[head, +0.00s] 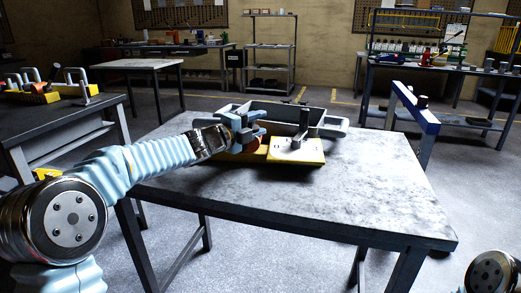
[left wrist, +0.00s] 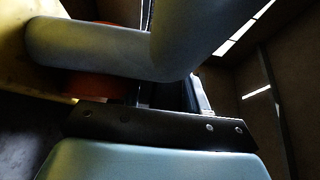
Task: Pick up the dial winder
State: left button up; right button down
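A low yellow-edged board (head: 297,152) with a pale top lies on the table. A red round part (head: 253,146) shows at its left end, partly hidden by my left gripper (head: 247,129). In the left wrist view, a thick grey bent handle (left wrist: 90,50), which looks like the dial winder, lies over the red part (left wrist: 95,86) beside the yellow board (left wrist: 22,45). The handle is very close to my left gripper's black plate; I cannot tell whether they touch. Whether the fingers are open is unclear. My right gripper is outside both views.
A grey upright post (head: 304,130) stands on the board's right part. A grey tray (head: 290,112) lies behind the board. The grey table (head: 340,205) is bare in front and at right.

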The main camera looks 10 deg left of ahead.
pick_arm(q)
grip_shut()
dwell(1.0)
jog(key=shift+r, duration=0.15)
